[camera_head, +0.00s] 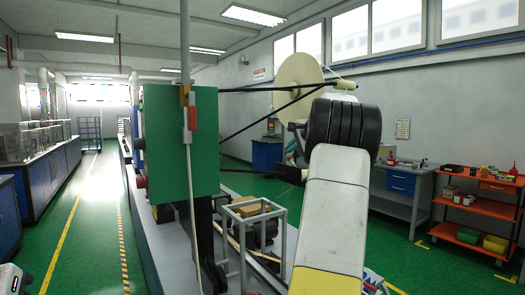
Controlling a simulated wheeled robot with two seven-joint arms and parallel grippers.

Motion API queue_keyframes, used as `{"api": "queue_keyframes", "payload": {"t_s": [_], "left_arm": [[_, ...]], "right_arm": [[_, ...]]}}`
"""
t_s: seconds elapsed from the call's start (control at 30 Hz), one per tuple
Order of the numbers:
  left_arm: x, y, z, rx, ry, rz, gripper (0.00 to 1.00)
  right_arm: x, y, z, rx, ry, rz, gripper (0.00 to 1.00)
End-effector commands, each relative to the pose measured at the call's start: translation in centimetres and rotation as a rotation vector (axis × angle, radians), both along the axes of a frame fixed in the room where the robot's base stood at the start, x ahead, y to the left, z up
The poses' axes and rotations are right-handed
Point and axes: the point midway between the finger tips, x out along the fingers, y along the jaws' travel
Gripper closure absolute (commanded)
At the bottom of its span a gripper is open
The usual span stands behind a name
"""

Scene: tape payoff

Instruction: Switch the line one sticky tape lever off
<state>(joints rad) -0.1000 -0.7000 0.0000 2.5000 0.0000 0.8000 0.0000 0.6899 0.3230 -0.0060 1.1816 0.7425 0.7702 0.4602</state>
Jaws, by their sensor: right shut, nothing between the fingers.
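A large cream tape roll (298,72) stands upright at the upper middle, with dark bands running left from it to a green machine cabinet (160,150). A red handle-like part (193,118) hangs on a pale cable in front of the cabinet; I cannot tell whether it is the lever. No other part is clearly the lever. My right arm rises from the bottom right, and its black joint covers part of the area behind. My right gripper (284,172) is small and dark, shut and empty, left of that joint and right of the cabinet. My left gripper is not clearly visible.
An orange shelf cart (478,212) and a grey workbench (402,190) stand at the right. Blue cabinets line the left wall. The green aisle (88,215) at left is clear.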

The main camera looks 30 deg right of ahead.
Motion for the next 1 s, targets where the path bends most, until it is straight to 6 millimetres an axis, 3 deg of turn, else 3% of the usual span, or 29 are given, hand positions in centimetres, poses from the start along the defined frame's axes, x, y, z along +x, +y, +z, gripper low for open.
{"api": "queue_keyframes", "payload": {"t_s": [0.2, 0.4, 1.0], "left_arm": [[0.0, 0.0, 0.0, 0.0, 0.0, 0.0, 1.0], [0.0, 0.0, 0.0, 0.0, 0.0, 0.0, 1.0], [0.0, 0.0, 0.0, 0.0, 0.0, 0.0, 1.0]], "right_arm": [[-3.5, 0.1, 2.0, -0.001, -0.001, -0.004, 1.0], [-5.3, 0.2, 2.9, -0.001, -0.001, -0.002, 1.0], [-5.6, 0.6, 3.0, -0.003, 0.001, 0.004, 1.0]]}}
